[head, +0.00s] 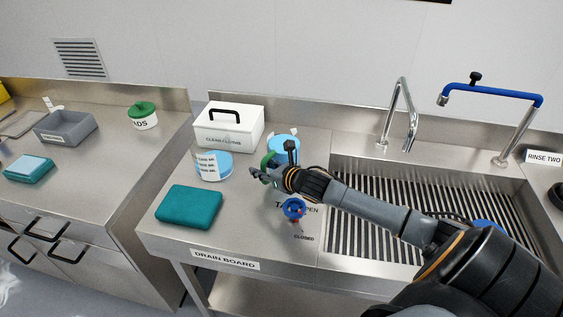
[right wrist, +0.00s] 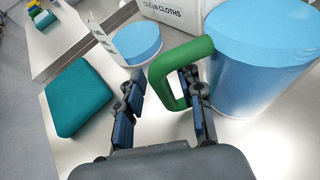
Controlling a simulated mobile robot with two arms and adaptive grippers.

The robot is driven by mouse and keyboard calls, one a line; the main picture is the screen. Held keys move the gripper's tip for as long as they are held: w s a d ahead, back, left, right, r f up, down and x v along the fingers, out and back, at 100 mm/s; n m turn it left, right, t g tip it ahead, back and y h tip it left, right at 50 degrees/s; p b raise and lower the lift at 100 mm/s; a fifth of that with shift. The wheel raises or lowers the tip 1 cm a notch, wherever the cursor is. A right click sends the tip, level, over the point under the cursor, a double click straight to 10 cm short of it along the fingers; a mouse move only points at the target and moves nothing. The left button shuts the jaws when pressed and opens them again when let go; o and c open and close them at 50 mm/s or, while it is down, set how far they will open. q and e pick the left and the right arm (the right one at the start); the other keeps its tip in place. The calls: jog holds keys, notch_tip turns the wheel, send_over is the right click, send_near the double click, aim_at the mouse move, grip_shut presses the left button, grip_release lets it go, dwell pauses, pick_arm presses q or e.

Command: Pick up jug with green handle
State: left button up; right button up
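The jug with the green handle stands on the drain board, its blue contents (head: 284,143) showing behind my right gripper in the head view. In the right wrist view its large blue body (right wrist: 262,65) is at the right, and the green handle (right wrist: 196,50) sticks out to the left. My right gripper (head: 263,173) is at the handle. In the wrist view the gripper (right wrist: 162,84) is open, one finger on each side of the handle's outer bar, with the right finger in the handle's loop. Contact is unclear. My left gripper is not in view.
A marked clear jug with blue contents (head: 212,166) stands close left of the gripper. A teal folded cloth (head: 188,207) lies in front, a white clean-cloths box (head: 229,128) behind. A blue valve knob (head: 293,208) is below my arm; the sink (head: 350,172) is right.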

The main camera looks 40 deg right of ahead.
grip_shut()
